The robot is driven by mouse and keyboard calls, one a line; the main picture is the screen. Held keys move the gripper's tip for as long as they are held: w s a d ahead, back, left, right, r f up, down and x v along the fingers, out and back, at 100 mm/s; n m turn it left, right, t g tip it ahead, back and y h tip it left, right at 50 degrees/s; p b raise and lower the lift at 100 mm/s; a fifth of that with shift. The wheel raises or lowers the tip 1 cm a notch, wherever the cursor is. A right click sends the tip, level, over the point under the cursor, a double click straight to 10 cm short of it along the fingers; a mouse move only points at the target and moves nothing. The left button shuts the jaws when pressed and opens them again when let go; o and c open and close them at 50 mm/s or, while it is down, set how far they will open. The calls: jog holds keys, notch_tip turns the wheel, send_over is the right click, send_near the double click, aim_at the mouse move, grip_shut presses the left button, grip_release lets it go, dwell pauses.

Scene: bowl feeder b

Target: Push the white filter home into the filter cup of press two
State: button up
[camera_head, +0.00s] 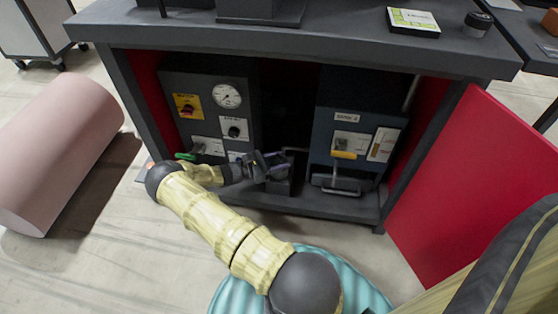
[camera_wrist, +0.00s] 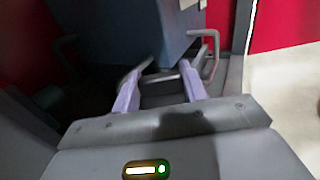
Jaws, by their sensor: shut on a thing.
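My gripper (camera_head: 268,166) is low inside the open cabinet, between a grey press with a gauge (camera_head: 227,96) on the left and a dark blue press (camera_head: 341,130) on the right. In the wrist view its two purple-grey fingers (camera_wrist: 160,88) stand apart with a dark grey thing (camera_wrist: 163,92) between them, closed on it. I cannot tell what that thing is. I cannot make out the white filter or a filter cup in either view. The label on the blue press is too small to read surely.
Grey bent handles show beside the fingers in the wrist view, one at right (camera_wrist: 211,50) and one at left. A red door (camera_head: 480,180) stands open at right. The bench top (camera_head: 330,38) overhangs the cabinet. A pink roll (camera_head: 60,150) lies on the floor at left.

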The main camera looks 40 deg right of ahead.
jog(key=shift+f, duration=0.35)
dwell(1.4)
jog(key=o, duration=1.1)
jog(key=shift+w+a+r, duration=0.15)
jog(key=shift+w+a, duration=0.1)
jog(key=shift+a, duration=0.35)
jog(key=p+v, duration=0.4)
jog(key=v, duration=1.2)
jog(key=shift+s+a, duration=0.1)
